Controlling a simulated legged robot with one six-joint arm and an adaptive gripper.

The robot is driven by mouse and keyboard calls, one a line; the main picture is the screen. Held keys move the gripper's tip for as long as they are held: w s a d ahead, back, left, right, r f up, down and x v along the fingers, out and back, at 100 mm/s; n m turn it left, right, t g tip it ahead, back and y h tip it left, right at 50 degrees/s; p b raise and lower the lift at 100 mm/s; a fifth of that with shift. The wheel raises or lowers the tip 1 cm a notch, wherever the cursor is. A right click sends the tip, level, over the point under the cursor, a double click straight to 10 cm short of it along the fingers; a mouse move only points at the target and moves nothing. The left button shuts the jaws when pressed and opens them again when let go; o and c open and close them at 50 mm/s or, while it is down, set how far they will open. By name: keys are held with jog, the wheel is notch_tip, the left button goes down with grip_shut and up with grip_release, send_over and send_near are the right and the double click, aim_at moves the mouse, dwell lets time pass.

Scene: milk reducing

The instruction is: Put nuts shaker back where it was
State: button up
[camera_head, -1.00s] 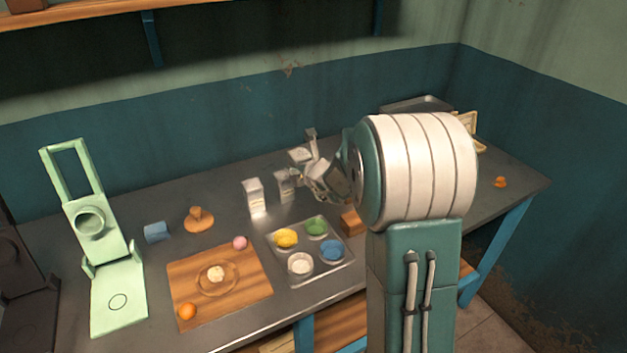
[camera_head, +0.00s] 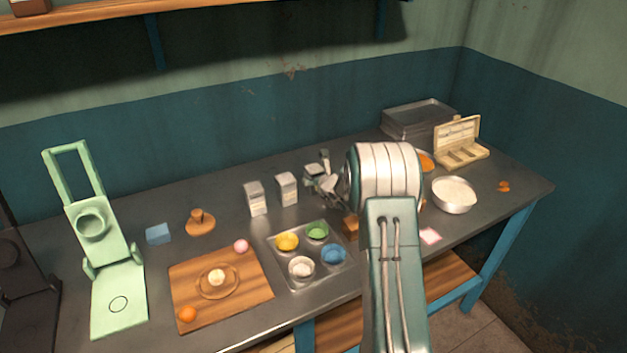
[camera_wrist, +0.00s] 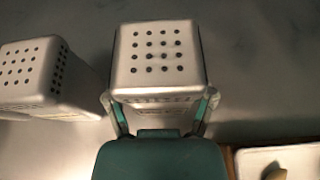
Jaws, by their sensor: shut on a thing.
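A silver shaker (camera_wrist: 157,58) with a holed top is between the two fingers of my gripper (camera_wrist: 161,100) in the wrist view. My gripper is shut on it. In the head view the gripper (camera_head: 320,178) is over the back of the table, with the held shaker (camera_head: 312,170) partly hidden by it. Two more shakers stand to its left: a near one (camera_head: 287,188) and a farther one (camera_head: 255,198). One of them shows at the left of the wrist view (camera_wrist: 30,72), apart from the held shaker. I cannot tell whether the held shaker touches the table.
A metal tray (camera_head: 279,260) with coloured bowls lies in front of the shakers. A wooden board (camera_head: 245,297) and a green press (camera_head: 96,228) are at left. A white-filled bowl (camera_head: 454,194), an open box (camera_head: 470,158) and stacked trays (camera_head: 418,122) are at right.

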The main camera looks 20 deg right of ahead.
jog(key=shift+d+f, duration=0.2)
jog(key=shift+d, duration=0.2)
jog(key=shift+a, duration=0.15)
jog(key=o, duration=1.2)
jog(key=shift+a, duration=0.35)
